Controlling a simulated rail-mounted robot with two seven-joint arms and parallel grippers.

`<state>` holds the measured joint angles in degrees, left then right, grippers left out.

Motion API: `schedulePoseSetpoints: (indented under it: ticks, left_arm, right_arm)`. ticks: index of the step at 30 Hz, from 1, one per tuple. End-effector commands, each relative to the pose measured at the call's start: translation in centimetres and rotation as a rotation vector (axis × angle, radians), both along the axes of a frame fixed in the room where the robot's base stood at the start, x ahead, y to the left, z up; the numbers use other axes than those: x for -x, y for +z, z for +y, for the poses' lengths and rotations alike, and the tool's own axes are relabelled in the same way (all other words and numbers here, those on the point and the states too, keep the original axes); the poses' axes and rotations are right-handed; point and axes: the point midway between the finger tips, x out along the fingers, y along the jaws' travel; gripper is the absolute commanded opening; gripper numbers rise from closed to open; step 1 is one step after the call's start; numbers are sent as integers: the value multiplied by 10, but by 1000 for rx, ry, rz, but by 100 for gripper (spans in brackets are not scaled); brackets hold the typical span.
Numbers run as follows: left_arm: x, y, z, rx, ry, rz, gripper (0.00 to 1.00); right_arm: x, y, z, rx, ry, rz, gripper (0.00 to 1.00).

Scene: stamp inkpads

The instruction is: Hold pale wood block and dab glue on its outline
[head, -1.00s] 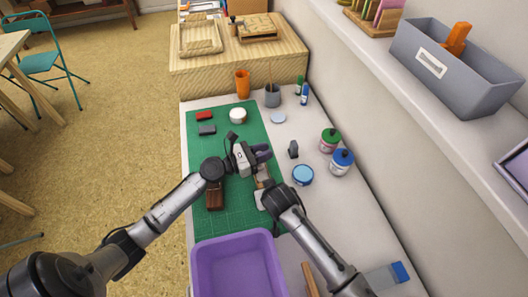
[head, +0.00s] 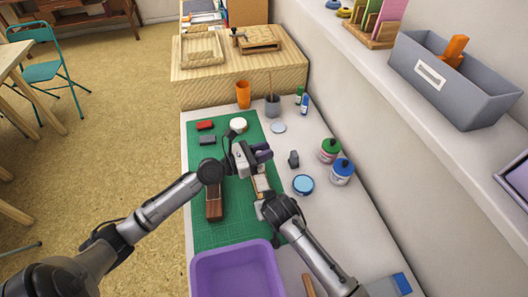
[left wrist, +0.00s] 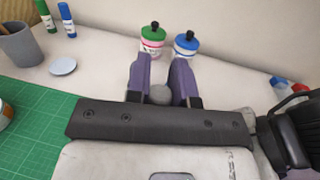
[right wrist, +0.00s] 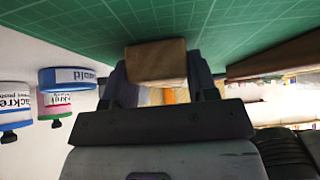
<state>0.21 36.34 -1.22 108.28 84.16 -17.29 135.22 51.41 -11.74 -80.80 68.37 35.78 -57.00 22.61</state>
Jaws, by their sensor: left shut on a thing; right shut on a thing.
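The pale wood block (right wrist: 156,62) is between the fingers of my right gripper (right wrist: 160,85), which is shut on it above the green mat. In the head view the block (head: 261,184) lies just beyond the right gripper, below my left gripper (head: 262,153). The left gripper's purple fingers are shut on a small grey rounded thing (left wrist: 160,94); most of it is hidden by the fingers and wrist. The left gripper is a little beyond the block, and the two look apart. A blue-lidded tin (head: 302,184) stands right of the block; it is unclear whether it holds glue.
The green mat (head: 210,232) bears a brown block (head: 214,203). A purple tray (head: 236,249) stands in front. A grey upright thing (head: 293,159), green-capped (head: 330,150) and blue-capped (head: 342,172) bottles stand at right, below a shelf. An orange cup (head: 243,94) stands at the back.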

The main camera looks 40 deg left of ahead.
Motion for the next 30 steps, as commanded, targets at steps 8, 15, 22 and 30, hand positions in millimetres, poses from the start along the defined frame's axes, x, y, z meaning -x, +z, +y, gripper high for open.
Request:
schedulePoseSetpoints:
  ticks: [8,15,22,30]
  left_arm:
    - [0,0,0,0,0,0,0]
    - [0,0,0,0,0,0,0]
    - [0,0,0,0,0,0,0]
    - [0,0,0,0,0,0,0]
  right_arm:
    - [0,0,0,0,0,0,58]
    - [0,0,0,0,0,0,81]
    - [0,0,0,0,0,0,83]
    - [6,15,-9,-2,0,1,83]
